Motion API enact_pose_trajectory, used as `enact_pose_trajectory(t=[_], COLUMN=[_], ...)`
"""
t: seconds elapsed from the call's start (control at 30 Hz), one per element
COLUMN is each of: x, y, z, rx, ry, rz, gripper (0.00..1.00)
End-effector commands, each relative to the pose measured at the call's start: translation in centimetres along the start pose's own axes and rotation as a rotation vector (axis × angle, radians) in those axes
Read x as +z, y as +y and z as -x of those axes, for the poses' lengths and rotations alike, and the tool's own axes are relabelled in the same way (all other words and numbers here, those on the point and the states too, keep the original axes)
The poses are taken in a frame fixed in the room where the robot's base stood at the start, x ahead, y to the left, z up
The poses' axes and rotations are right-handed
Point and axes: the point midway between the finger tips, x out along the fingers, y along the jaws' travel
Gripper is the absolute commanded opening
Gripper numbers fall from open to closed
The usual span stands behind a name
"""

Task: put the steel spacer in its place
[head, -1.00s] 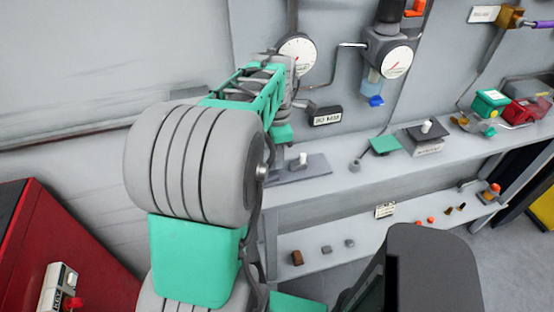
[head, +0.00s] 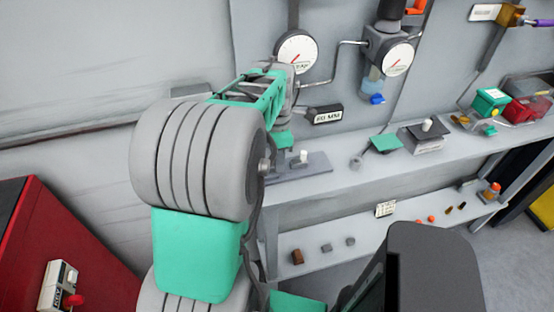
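My gripper (head: 282,142) is at the end of my arm, at the left end of the upper shelf. It hangs just above and behind a flat grey plate (head: 316,166). Its fingertips are small and mostly hidden by my arm, so I cannot see whether they are open or hold anything. A short pale upright cylinder (head: 303,157) stands on the plate, just right of my gripper. I cannot tell for sure which thing is the steel spacer, nor make out its place.
Gauges (head: 295,50) and pipes are on the wall behind. A black-and-white label block (head: 324,114) is right of my gripper. A green pad (head: 385,143) and a grey block (head: 421,138) sit further right. Small blocks (head: 326,248) lie on the lower shelf. A red cabinet (head: 70,250) is at left.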

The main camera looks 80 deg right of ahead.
Motion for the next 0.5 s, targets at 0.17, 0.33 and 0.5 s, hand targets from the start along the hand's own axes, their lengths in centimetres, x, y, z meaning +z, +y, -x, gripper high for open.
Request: enact_pose_trajectory(t=[0.17,0.33,0.5], x=[-0.26,-0.21,-0.16], y=[-0.91,-0.97,-0.99], z=[-1.78,-1.80,-1.61], rx=[-0.033,-0.034,-0.035], ry=[0.015,0.015,0.015], rz=[-0.003,-0.005,-0.007], gripper=[0.45,0.45,0.45])
